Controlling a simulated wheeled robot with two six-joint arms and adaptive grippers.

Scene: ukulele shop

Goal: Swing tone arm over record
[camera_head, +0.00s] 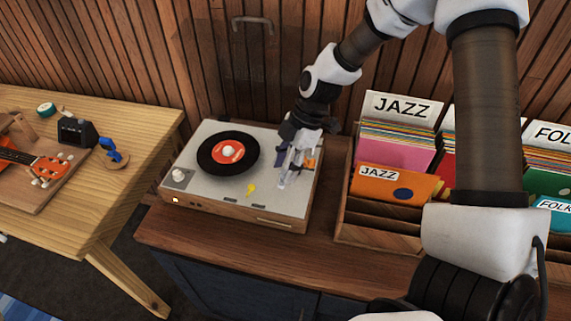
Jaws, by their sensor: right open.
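The record player (243,197) is a grey-topped box with wooden sides, standing on the brown cabinet. A black record with an orange label (228,152) lies on its left-centre part. My right gripper (287,174) is open, pointing down over the right part of the player, to the right of the record. The tone arm is mostly hidden by the gripper, and I cannot tell its outline from the fingers. I cannot tell whether the fingers touch it. My left gripper is not in view.
A wooden crate (377,226) with sleeves marked JAZZ and FOLK stands to the right on the cabinet (225,243). A small yellow piece (251,188) is on the player's top. A wooden table (86,200) with a ukulele (44,166) is at left. The slatted wall rises behind.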

